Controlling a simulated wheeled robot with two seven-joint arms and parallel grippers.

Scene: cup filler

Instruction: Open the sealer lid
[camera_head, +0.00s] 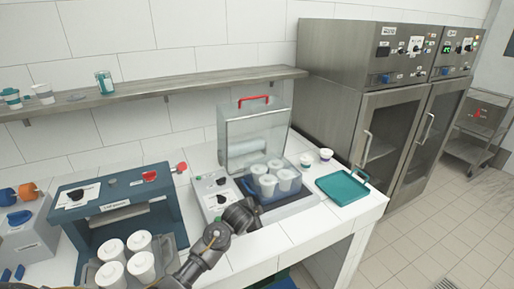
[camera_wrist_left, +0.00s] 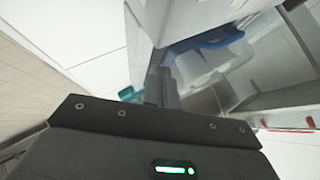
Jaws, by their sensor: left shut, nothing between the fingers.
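The sealer (camera_head: 218,192) stands on the white counter, with a control panel at its left. Its clear lid (camera_head: 240,135) with a red handle (camera_head: 253,99) stands upright behind the cups. My right gripper is out of view.
A teal tray (camera_head: 342,188) and two small cups lie right of the sealer. At the left, a blue machine (camera_head: 117,200) has several white cups in front. A shelf (camera_head: 150,92) runs along the wall. Steel cabinets (camera_head: 390,110) stand at the right.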

